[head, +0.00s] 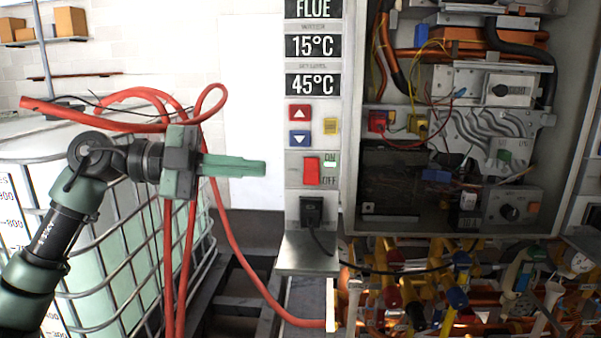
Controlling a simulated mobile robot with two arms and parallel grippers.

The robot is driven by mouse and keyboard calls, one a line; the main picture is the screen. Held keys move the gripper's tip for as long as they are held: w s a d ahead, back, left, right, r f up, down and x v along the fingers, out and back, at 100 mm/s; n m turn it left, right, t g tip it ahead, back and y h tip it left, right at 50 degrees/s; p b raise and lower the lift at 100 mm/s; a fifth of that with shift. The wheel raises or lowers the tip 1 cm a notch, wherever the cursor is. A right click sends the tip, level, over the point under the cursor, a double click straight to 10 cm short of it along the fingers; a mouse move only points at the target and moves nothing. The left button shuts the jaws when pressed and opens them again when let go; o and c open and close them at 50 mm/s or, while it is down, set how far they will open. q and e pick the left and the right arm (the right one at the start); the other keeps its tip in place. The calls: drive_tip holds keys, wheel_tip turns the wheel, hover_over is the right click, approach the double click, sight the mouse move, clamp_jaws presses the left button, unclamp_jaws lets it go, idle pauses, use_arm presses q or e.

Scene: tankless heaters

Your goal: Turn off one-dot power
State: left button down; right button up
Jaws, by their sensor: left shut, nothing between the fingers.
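A narrow white control panel stands in the middle of the head view. A red rocker power switch (312,171) sits on it beside ON and OFF labels, with a small lit green light (330,163) at ON. I cannot make out a one-dot mark. My left gripper (264,168) is shut and empty, pointing right. In the picture its tip is a short way left of the switch, at about the same height, and apart from it. My right gripper is not in view.
Above the switch are red (300,112), blue (299,138) and yellow (331,126) buttons. A black plug (312,211) is below it. An open heater cabinet (349,120) stands right. Red hoses (240,240) and a caged tank (120,270) are left.

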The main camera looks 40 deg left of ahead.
sight(311, 172)
use_arm(q)
drive_tip(key=w+d+f+p, duration=0.3)
drive_tip(key=w+d+p, duration=0.1)
drive_tip(key=w, duration=0.4)
drive_tip(key=shift+w+p, duration=0.3)
drive_tip(key=shift+p, duration=0.4)
drive_tip(key=shift+d, duration=0.1)
drive_tip(key=shift+w+a+f+m+b, duration=0.25)
drive_tip(key=shift+m+b, duration=0.35)
drive_tip(key=shift+b, duration=0.4)
